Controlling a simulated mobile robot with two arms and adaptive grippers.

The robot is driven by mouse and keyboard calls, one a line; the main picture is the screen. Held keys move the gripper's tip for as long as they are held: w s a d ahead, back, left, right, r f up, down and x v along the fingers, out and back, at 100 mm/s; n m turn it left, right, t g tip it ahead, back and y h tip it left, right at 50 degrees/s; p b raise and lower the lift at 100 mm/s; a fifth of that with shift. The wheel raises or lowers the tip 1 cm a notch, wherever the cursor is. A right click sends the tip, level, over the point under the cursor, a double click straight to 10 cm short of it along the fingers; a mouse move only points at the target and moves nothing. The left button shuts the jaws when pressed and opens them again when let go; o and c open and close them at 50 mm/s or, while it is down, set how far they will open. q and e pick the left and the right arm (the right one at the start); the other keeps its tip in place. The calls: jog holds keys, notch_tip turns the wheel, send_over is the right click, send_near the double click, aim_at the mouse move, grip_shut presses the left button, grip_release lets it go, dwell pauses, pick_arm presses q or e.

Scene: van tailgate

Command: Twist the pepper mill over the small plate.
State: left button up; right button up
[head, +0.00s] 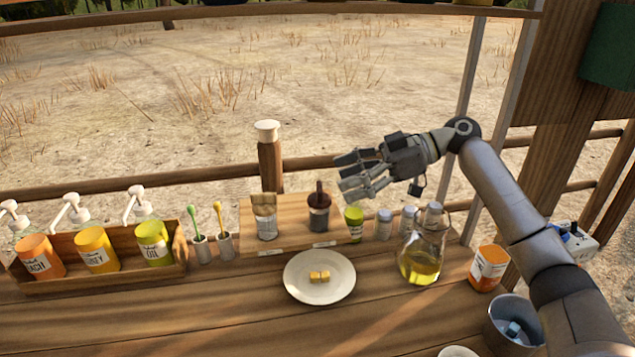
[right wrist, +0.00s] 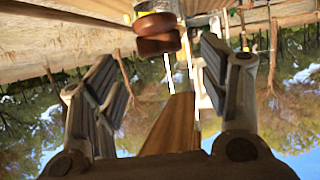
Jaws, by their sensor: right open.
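A tall brown wooden mill shape with a cream top (head: 268,155), which looks like the pepper mill, stands upright at the back of the counter, behind the wooden board. The small plate (head: 320,292) is white and round, with small yellow pieces (head: 319,277) at its middle. My right gripper (head: 347,174) is open and empty, in the air to the right of the mill and apart from it, fingers pointing left. In the right wrist view a brown rounded object (right wrist: 157,38) shows beyond the spread fingers; I cannot tell which thing it is. My left gripper is out of view.
A wooden board (head: 290,212) holds a brush and a dark jar (head: 319,215). Small jars, an oil jug (head: 421,265), an orange-labelled jar (head: 488,268) and a metal pot (head: 514,325) stand at the right. A pump-bottle crate (head: 105,275) is at the left. The front counter is mostly clear.

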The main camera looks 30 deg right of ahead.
aim_at(320, 186)
jog(key=p+x, duration=0.1)
jog(key=x, duration=0.4)
jog(key=shift+a+r, duration=0.1)
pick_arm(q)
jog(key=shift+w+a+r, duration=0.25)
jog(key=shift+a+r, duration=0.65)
pick_arm(e)
jog(key=shift+w+a+f, duration=0.25)
jog(key=shift+a+f, duration=0.1)
jog(key=shift+a, duration=0.15)
jog(key=shift+c, duration=0.4)
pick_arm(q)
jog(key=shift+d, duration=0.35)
pick_arm(e)
jog(key=c, duration=0.9)
